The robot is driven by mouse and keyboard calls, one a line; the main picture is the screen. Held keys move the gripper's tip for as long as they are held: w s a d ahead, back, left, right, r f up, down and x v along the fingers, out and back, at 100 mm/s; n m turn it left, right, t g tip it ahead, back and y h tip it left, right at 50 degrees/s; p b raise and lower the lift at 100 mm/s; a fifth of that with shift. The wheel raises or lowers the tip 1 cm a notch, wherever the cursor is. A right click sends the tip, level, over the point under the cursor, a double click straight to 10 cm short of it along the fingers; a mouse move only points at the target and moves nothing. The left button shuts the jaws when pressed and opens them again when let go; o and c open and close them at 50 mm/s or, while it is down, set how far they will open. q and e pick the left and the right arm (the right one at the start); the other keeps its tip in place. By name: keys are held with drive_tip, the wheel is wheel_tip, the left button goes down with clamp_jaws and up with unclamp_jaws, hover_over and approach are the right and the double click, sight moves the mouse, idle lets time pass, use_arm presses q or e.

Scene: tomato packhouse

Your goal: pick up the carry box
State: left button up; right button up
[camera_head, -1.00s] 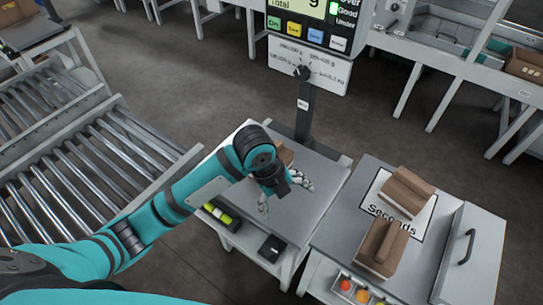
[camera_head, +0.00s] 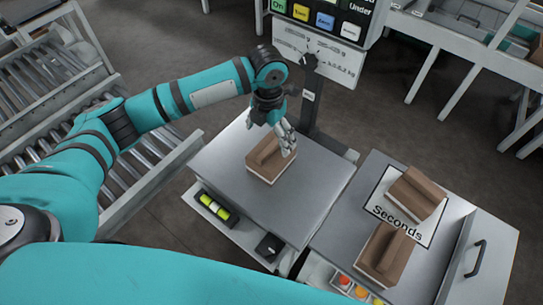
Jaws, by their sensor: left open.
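A brown carry box (camera_head: 262,172) with a raised ridge along its top and a pale lower edge stands on the grey weighing table (camera_head: 310,190). Two similar brown boxes stand on the table marked Seconds at the right, one farther back (camera_head: 408,198) and one nearer (camera_head: 376,247). My left gripper (camera_head: 287,144) points down at the right rear of the box on the weighing table. Its fingers are open and overlap that box's far right edge in the picture; I cannot tell whether they touch. My right gripper is out of view.
The scale's post (camera_head: 309,100) and display (camera_head: 325,18) rise just behind my left gripper. A roller conveyor (camera_head: 60,80) lies at the left. A level tool (camera_head: 215,207) and a dark device (camera_head: 269,246) lie on a lower shelf. The front of the weighing table is clear.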

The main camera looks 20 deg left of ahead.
sight(270, 147)
use_arm(q)
wheel_tip(270, 147, down, 3)
drive_tip(key=shift+d+f, duration=0.1)
drive_tip(key=shift+f, duration=0.35)
drive_tip(key=f, duration=0.5)
drive_tip(key=shift+w+d, duration=0.2)
drive_tip(key=shift+w, duration=0.05)
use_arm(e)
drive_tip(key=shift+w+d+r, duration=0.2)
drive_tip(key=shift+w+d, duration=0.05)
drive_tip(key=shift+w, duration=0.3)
use_arm(q)
drive_tip(key=c, duration=1)
drive_tip(key=shift+c, duration=0.2)
